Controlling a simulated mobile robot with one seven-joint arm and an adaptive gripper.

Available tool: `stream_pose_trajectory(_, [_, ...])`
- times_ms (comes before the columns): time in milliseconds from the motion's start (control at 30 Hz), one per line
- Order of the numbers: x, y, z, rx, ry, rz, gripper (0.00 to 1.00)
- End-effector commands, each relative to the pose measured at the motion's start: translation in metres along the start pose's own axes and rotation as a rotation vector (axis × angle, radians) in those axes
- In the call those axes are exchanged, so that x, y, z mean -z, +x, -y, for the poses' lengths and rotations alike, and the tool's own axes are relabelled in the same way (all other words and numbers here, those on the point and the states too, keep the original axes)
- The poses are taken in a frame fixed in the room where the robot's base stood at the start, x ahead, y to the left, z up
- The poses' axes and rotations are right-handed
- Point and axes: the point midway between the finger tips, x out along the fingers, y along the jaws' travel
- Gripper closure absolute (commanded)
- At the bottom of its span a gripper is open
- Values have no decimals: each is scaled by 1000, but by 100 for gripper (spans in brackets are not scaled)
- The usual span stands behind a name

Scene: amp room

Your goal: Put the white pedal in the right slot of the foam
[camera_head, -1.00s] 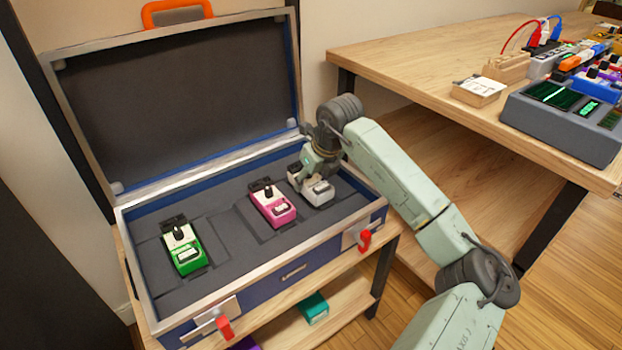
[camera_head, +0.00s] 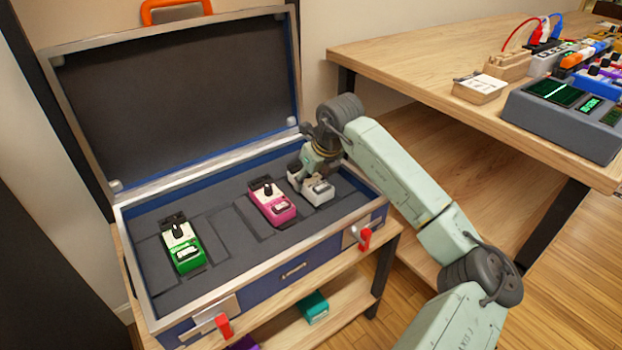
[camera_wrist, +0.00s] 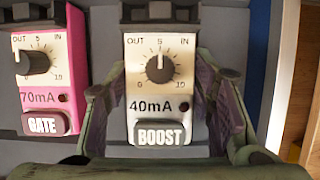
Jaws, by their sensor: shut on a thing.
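The white pedal (camera_head: 318,190), labelled BOOST, is at the right end of the dark foam (camera_head: 222,232) inside the open case. It looks upright and in line with the pink pedal; whether it is fully down in the right slot I cannot tell. My gripper (camera_head: 312,180) is shut on it from above. In the wrist view the white pedal (camera_wrist: 160,85) sits between my two fingers (camera_wrist: 165,110), one along each side. The slot under it is hidden.
A pink pedal (camera_head: 271,204) sits just left of the white one, and a green pedal (camera_head: 183,247) sits at the foam's left. The case's raised rim (camera_head: 290,256) and open lid (camera_head: 180,95) surround the foam. A wooden table (camera_head: 420,62) with gear stands at the right.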

Motion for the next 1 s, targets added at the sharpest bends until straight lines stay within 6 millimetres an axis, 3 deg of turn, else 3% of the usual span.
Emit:
stream_pose_trajectory(967, [5,8,0,-3,4,-10,95])
stream_pose_trajectory(1000, [5,8,0,-3,4,-10,48])
